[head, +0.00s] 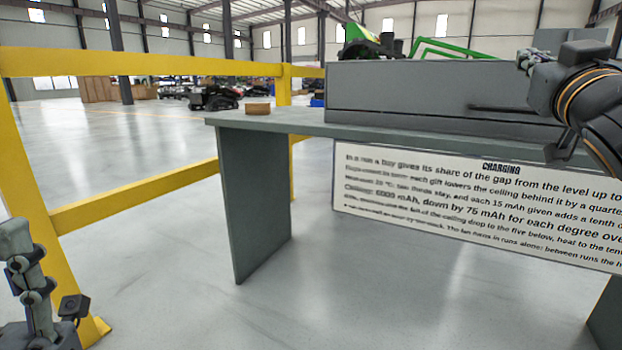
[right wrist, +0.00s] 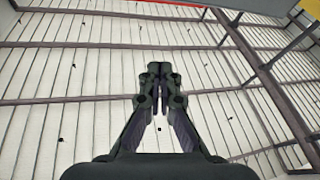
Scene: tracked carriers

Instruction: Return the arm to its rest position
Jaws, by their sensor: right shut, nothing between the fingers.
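My right gripper (head: 528,60) is at the upper right of the head view, above the grey table (head: 262,122) and close to the right part of the long grey box on it. In the right wrist view the gripper's fingers (right wrist: 159,72) are together and empty, with the roof behind them. My left gripper (head: 18,235) stands upright at the lower left edge of the head view. It shows from the side, so its opening is hidden. The right arm comes in from the right edge, in front of the box.
The grey box (head: 420,88) fills much of the tabletop. A small brown block (head: 258,108) lies near the table's left end. A sign (head: 480,200) hangs below the table's front edge. A yellow railing (head: 130,62) stands left of the table. The floor in front is clear.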

